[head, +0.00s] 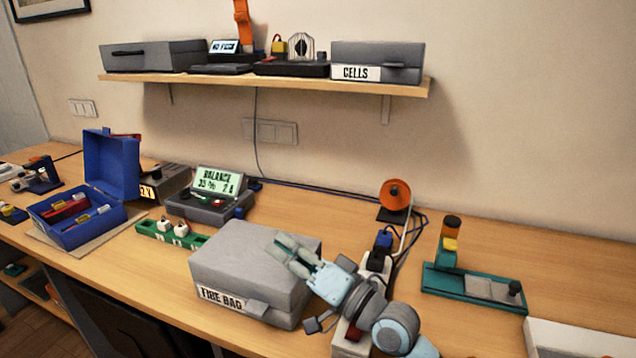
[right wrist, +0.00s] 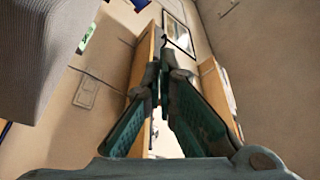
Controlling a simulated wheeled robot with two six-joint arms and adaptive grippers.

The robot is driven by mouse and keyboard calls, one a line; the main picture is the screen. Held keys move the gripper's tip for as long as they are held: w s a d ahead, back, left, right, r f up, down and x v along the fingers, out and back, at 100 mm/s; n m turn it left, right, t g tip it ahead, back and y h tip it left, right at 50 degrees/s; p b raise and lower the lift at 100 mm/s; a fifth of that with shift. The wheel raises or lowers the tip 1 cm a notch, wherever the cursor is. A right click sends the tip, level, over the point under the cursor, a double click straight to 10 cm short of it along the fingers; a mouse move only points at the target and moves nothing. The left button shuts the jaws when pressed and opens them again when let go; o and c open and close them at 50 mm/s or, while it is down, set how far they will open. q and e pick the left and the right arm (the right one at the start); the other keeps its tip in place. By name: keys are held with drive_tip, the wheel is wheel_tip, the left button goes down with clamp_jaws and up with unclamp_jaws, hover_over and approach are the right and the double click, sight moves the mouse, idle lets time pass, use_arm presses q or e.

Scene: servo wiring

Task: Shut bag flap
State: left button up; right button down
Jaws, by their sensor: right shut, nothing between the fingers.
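The grey fire bag (head: 225,268) sits on the wooden bench in the head view, with a white "FIRE BAG" label on its front. Its flap lies flat over the top, and a grey tab (head: 257,305) shows at the front edge. My right gripper (head: 281,246) is shut and empty at the bag's right part, over the top; I cannot tell whether it touches. In the right wrist view its fingers (right wrist: 160,85) meet at the tips, with a grey fabric-like surface (right wrist: 45,55) at upper left, likely the bag. My left gripper is not in view.
A green strip with white plugs (head: 172,234) and the balance charger (head: 210,206) stand left of the bag. An open blue box (head: 78,222) is farther left. A teal stand (head: 470,287) is at right. A shelf (head: 270,82) with a "CELLS" case hangs above.

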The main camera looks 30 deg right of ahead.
drive_tip(key=s+a+f+b, duration=0.2)
drive_tip(key=a+f+b, duration=0.1)
drive_tip(key=f, duration=0.3)
drive_tip(key=shift+a, duration=0.15)
drive_tip(key=shift+r, duration=0.1)
idle(0.5)
wheel_tip(320, 180, up, 5)
drive_tip(key=p, duration=0.5)
drive_tip(key=s+d+f+b, duration=0.1)
drive_tip(key=s+d+f, duration=0.3)
drive_tip(key=s+d, duration=0.2)
drive_tip(key=shift+s+f+b, duration=0.25)
drive_tip(key=shift+s+b, duration=0.05)
drive_tip(key=shift+s, duration=0.3)
